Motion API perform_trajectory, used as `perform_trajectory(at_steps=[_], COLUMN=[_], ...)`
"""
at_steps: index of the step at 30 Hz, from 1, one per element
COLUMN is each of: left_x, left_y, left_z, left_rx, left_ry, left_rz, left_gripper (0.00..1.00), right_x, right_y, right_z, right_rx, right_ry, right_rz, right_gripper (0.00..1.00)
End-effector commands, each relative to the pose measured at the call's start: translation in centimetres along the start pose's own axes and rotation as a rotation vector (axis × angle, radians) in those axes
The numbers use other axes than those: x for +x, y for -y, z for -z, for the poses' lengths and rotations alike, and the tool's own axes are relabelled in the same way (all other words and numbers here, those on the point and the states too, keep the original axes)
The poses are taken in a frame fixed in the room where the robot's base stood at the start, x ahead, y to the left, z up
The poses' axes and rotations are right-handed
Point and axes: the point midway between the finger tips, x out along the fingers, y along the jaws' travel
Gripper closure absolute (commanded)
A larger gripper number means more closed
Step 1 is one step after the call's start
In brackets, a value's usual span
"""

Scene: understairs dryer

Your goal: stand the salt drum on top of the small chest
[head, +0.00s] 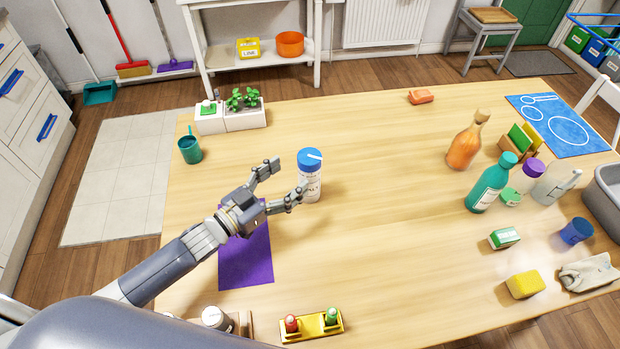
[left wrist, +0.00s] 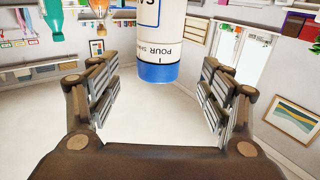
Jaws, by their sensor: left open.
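The salt drum (head: 309,183) is a white cylinder with a blue lid and dark print, standing upright on the wooden table. My left gripper (head: 291,176) is open just left of it, its fingers pointing at the drum. In the left wrist view the drum (left wrist: 160,40) shows upside down between the spread fingers (left wrist: 158,78), with a gap to both pads. I cannot pick out the small chest with certainty; a low white box (head: 210,122) stands at the table's back left beside a planter. My right gripper is not in view.
A purple mat (head: 246,262) lies under my left arm. A teal cup (head: 190,150) stands at the left edge. A yellow tray (head: 312,327) with small bottles is at the front. Bottles, including a teal one (head: 488,187), crowd the right. The table's middle is clear.

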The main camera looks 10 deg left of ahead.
Motion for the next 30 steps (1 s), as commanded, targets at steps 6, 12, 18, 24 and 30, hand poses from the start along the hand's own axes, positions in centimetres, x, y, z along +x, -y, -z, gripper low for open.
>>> perform_trajectory(at_steps=[6,12,18,24,30], left_x=[2.1,4.4,7.0,7.4,7.4], left_y=[0.0,-0.1,-0.2,-0.2,-0.2], left_z=[0.1,0.9,0.8,0.6,0.6], left_rx=[0.000,-0.001,0.000,-0.001,-0.001], left_ry=[0.002,0.000,0.001,0.003,0.003], left_rz=[0.001,0.001,0.001,0.001,0.001], left_gripper=[0.28,0.28,0.28,0.28,0.50], right_x=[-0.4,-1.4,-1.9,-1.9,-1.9], right_y=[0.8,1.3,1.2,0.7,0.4], right_z=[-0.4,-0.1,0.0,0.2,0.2], right_rx=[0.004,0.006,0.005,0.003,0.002], right_ry=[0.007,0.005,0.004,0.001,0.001], right_rz=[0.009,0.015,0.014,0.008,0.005], right_gripper=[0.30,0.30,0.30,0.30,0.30])
